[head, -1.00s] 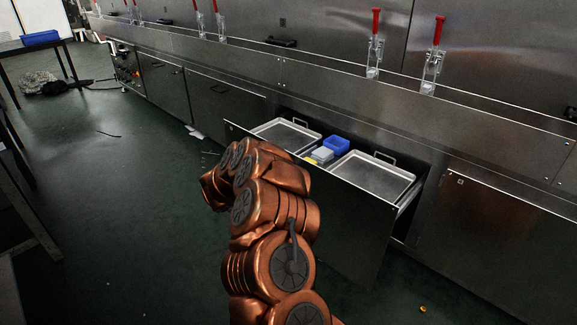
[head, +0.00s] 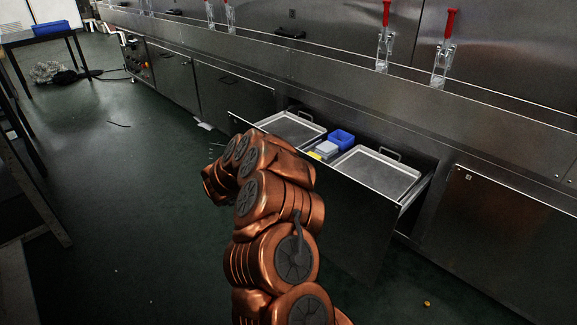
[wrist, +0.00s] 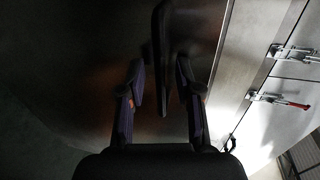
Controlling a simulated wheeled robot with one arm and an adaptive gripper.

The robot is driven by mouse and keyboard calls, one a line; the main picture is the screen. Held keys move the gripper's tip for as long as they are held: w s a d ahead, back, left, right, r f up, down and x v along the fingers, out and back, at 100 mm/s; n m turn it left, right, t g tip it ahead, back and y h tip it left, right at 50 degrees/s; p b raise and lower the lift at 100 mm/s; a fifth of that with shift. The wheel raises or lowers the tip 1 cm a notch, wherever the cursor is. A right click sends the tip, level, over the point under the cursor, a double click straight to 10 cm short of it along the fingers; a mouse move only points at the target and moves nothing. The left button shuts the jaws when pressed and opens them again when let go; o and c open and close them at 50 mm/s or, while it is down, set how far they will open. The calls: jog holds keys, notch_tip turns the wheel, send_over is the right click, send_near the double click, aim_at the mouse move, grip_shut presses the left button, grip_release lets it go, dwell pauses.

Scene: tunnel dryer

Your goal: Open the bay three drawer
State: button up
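The drawer (head: 365,225) is pulled well out of the steel cabinet in the head view. It holds two metal trays, a blue bin (head: 341,139) and small white and yellow items. My copper arm reaches over its front left part and hides some of the front. My gripper is hidden in the head view. In the wrist view my gripper (wrist: 160,82) is open, with a finger on each side of a dark bar-shaped handle (wrist: 161,35). Gaps show between the handle and both fingers. The drawer's bay number is not readable.
A closed cabinet panel (head: 500,232) lies right of the drawer, and other closed fronts (head: 234,100) lie left. Red-handled clamps (head: 443,50) stand on the ledge above. A table with a blue bin (head: 51,28) stands far left. The green floor (head: 120,210) left of my arm is mostly clear.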

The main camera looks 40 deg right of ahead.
jog(key=v, duration=1.2)
dwell(0.6)
